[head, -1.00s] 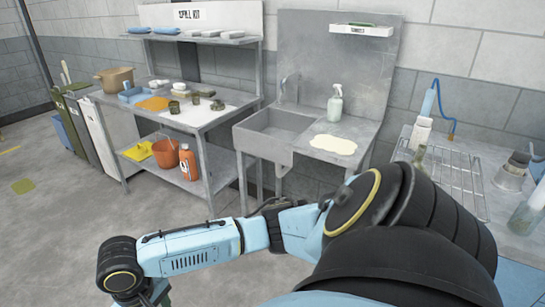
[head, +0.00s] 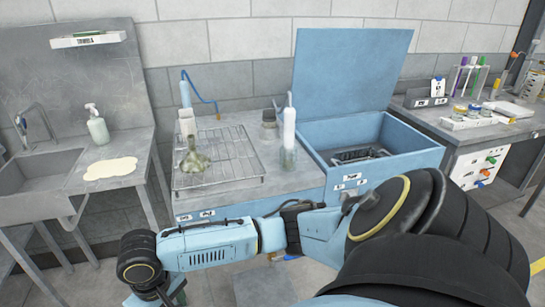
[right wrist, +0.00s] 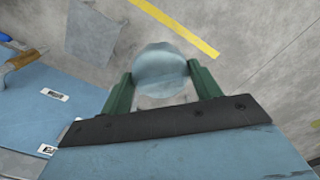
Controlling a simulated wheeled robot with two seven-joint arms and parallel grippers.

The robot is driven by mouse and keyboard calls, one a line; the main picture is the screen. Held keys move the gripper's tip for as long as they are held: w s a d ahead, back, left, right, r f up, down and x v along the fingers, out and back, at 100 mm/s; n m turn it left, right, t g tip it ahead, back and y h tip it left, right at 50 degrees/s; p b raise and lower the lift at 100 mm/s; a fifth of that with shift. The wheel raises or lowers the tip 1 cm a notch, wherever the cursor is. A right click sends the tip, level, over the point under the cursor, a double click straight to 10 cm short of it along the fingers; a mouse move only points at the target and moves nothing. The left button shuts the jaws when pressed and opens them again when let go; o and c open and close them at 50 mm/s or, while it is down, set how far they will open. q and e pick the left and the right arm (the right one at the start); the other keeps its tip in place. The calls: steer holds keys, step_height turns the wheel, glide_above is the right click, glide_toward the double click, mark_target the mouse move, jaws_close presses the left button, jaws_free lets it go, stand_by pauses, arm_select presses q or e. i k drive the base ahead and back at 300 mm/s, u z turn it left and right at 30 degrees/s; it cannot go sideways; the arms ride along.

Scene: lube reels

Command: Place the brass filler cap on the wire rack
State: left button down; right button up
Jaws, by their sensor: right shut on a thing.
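The wire rack (head: 225,165) lies on the counter, left of the blue bin. An olive-brass thing with a flared base and narrow neck (head: 193,160) stands at its left part. In the right wrist view, my right gripper (right wrist: 162,82) is shut on a round, smooth, pale grey-blue thing (right wrist: 162,68). Its face fills the gap between the green fingers. I cannot tell from its colour whether it is the brass filler cap. In the head view my right arm crosses the foreground, and its gripper is mostly cut off at the bottom edge. My left gripper is not in view.
The open blue bin (head: 400,145) is further right. The sink (head: 45,172) is left. The rack's middle and right are bare.

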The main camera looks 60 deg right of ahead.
mark_target(234, 157)
steer(key=z, duration=1)
steer(key=i, duration=0.2)
steer(key=z, duration=0.05)
